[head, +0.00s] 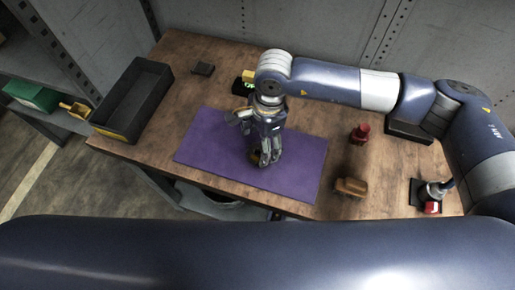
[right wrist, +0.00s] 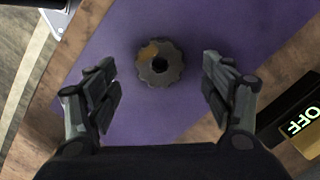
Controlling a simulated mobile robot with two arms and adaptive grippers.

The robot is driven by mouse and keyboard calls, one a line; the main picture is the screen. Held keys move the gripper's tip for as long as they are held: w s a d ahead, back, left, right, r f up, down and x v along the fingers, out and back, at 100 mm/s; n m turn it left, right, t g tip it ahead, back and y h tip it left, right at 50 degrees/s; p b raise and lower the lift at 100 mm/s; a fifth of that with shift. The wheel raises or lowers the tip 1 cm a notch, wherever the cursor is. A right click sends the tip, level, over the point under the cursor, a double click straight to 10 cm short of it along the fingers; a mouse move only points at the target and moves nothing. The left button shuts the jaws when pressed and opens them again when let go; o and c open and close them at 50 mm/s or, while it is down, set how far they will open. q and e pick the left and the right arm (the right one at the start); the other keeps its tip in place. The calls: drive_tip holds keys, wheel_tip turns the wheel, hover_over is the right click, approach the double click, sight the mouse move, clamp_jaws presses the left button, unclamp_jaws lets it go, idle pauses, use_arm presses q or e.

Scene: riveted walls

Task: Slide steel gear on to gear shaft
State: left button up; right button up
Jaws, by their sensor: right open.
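A dark grey steel gear (right wrist: 174,74) with a central hole and a brownish patch lies on the purple mat (head: 210,135). In the right wrist view it sits between my open fingertips, slightly ahead of them, with space on both sides. My right gripper (head: 264,155) points down over the middle of the mat; its fingers (right wrist: 160,80) are apart and empty. In the head view the gripper mostly hides the gear. I cannot make out a gear shaft with certainty in either view. My left gripper is not in view.
A black open bin (head: 137,100) stands at the left of the wooden table (head: 190,80). A yellow and black box marked OFF (right wrist: 298,120) stands behind the mat. A red object (head: 360,133), a brown block (head: 350,187) and a red-and-black device (head: 432,206) stand right.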

sight(258, 154)
wheel_tip(258, 154, down, 2)
drive_tip(key=shift+s+a+f+p, duration=0.1)
drive_tip(key=shift+s+a+p, duration=0.05)
drive_tip(key=shift+p, duration=0.2)
drive_tip(key=shift+f, duration=0.5)
drive_tip(key=c, duration=1.4)
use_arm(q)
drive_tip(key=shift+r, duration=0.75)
use_arm(e)
drive_tip(key=shift+o, duration=0.2)
drive_tip(key=shift+a+r, duration=0.1)
